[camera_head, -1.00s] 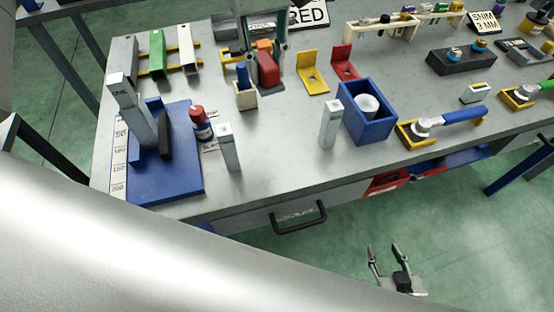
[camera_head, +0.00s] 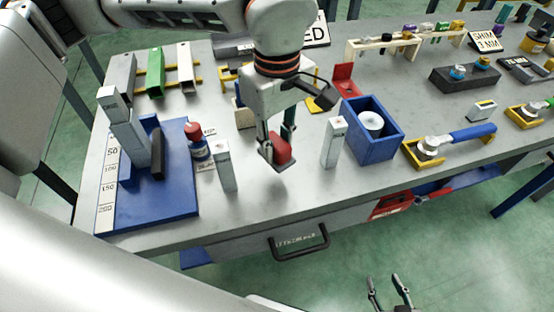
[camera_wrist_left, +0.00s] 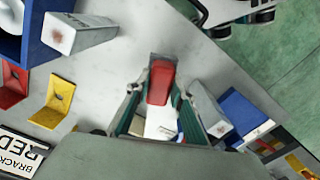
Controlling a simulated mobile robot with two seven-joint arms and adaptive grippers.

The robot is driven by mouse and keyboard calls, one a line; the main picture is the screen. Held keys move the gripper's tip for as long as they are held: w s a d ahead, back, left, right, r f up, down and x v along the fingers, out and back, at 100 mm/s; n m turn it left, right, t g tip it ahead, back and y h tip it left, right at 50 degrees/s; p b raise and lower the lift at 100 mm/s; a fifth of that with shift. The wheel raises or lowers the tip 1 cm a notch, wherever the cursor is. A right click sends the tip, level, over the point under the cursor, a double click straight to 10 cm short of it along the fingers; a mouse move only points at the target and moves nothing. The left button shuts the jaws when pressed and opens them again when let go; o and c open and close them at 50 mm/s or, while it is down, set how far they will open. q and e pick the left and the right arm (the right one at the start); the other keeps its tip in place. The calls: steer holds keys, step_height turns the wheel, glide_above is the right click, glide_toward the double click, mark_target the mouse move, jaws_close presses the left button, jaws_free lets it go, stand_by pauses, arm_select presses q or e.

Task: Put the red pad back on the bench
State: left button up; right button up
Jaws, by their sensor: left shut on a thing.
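The red pad (camera_head: 281,148) is a red block with a grey plate at its end. My left gripper (camera_head: 276,142) is shut on it over the middle of the bench (camera_head: 290,195), between two upright grey posts. In the left wrist view the red pad (camera_wrist_left: 161,82) sits between the two fingers (camera_wrist_left: 158,92), with its grey plate (camera_wrist_left: 163,58) beyond it. I cannot tell whether the pad touches the bench top. My right gripper (camera_head: 389,295) is open and empty, below the bench's front edge at the bottom of the head view.
One grey post (camera_head: 224,168) stands left of the pad, the other (camera_head: 334,143) right, beside a blue box (camera_head: 372,145). A red-capped bottle (camera_head: 197,143) and blue fixture (camera_head: 170,200) are further left. A red bracket (camera_head: 345,82) stands behind. The front strip of bench is clear.

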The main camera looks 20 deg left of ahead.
mark_target(277, 162)
arm_select(q)
steer(key=shift+f, duration=2.65)
steer(key=shift+f, duration=0.1)
steer(key=shift+f, duration=0.1)
steer(key=o, duration=1.1)
steer(key=shift+c, duration=0.2)
step_height(277, 162, up, 12)
steer(key=shift+r, duration=0.2)
steer(key=shift+s, duration=0.1)
